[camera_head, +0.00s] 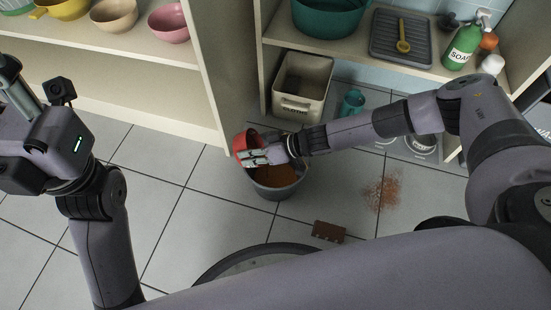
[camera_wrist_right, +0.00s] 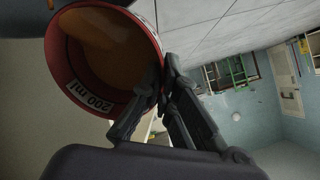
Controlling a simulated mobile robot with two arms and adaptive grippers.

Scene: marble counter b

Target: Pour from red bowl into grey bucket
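The red bowl (camera_head: 241,145) is tilted over the grey bucket (camera_head: 275,188) on the tiled floor. The bucket has orange-brown contents inside. My right gripper (camera_head: 262,154) is shut on the bowl's rim above the bucket. In the right wrist view the bowl (camera_wrist_right: 155,60) is on its side with a "200 ml" label and orange-brown material inside; the fingers (camera_wrist_right: 160,95) of my right gripper pinch its rim. My left gripper is at the left edge of the head view, partly cut off, and its fingertips do not show.
Brown-red grains (camera_head: 383,191) lie scattered on the floor to the right, and a brown-red block (camera_head: 328,232) lies in front of the bucket. A shelf panel (camera_head: 207,75) stands close behind the bowl. A beige bin (camera_head: 303,85) stands under the right shelf. Floor to the left is clear.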

